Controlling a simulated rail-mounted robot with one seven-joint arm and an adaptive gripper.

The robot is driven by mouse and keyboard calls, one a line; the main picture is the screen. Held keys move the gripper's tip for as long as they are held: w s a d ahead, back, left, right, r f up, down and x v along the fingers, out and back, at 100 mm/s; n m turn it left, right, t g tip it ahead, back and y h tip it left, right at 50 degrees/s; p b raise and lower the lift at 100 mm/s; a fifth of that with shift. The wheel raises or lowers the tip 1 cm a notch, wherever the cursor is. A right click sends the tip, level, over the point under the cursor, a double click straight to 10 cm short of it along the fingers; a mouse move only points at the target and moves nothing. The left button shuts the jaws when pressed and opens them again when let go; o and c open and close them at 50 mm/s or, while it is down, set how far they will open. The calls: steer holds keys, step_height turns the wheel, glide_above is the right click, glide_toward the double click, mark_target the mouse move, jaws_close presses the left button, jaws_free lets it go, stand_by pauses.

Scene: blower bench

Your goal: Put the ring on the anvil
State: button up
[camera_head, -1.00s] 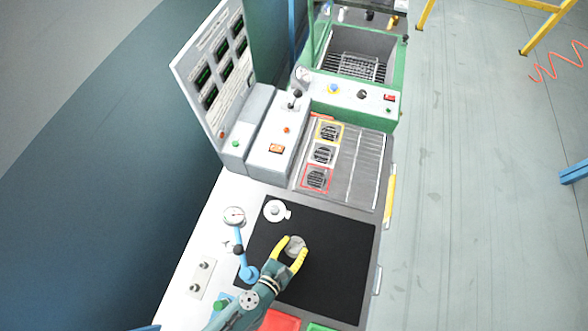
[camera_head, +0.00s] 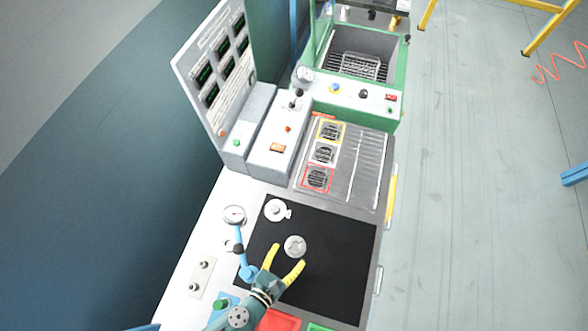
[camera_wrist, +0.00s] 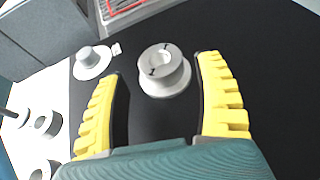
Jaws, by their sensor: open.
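A round grey metal piece with a recessed centre and dark marks on top, which looks like the ring (camera_head: 295,246), is on the black mat (camera_head: 340,258). In the wrist view the ring (camera_wrist: 162,62) has a wider flange or disc at its foot; I cannot tell if that is a separate part. A pale disc with a short grey post and a small tag, possibly the anvil (camera_head: 277,211), lies up and left of it; it also shows in the wrist view (camera_wrist: 92,62). My gripper (camera_head: 286,257) is open and empty, its yellow fingertips just short of the ring.
A dial gauge (camera_head: 235,215) on a blue arm stands left of the mat. A red tray (camera_head: 278,321) and a green one lie at the near edge. A grey plate with coloured square frames (camera_head: 318,178) lies beyond the mat. The mat's right side is clear.

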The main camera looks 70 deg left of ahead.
steer(key=b+v, duration=0.1)
steer(key=v, duration=0.1)
steer(key=shift+s+d, duration=0.25)
steer(key=shift+s+d+r, duration=0.15)
steer(key=shift+s+r, duration=0.15)
steer(key=shift+r, duration=0.05)
steer(key=shift+w, duration=0.1)
steer(key=w+d+r+n+t, duration=0.1)
steer(key=w+r+n+t, duration=0.1)
steer(key=w+r+n, duration=0.85)
steer(key=w+d+r+n+t, duration=0.2)
steer(key=w+r+n, duration=0.5)
steer(key=w+r, duration=0.65)
steer(key=w+d+r+n+t+h, duration=0.1)
steer(key=w+d+r+n+t, duration=0.2)
steer(key=r, duration=0.6)
steer(key=d+r+n+h, duration=0.1)
steer(key=d+r+n, duration=0.25)
steer(key=r, duration=0.45)
steer(key=s+d+r+n+t+h, duration=0.2)
steer(key=d+r+h, duration=0.1)
steer(key=r, duration=0.5)
steer(key=s+d+r+n+t+h, duration=0.2)
steer(key=d+r+h, duration=0.1)
steer(key=d+r, duration=0.3)
step_height(320, 180, up, 3)
steer(key=shift+s+f+h, duration=0.15)
steer(key=shift+s+h, duration=0.05)
steer(key=shift+h, duration=0.2)
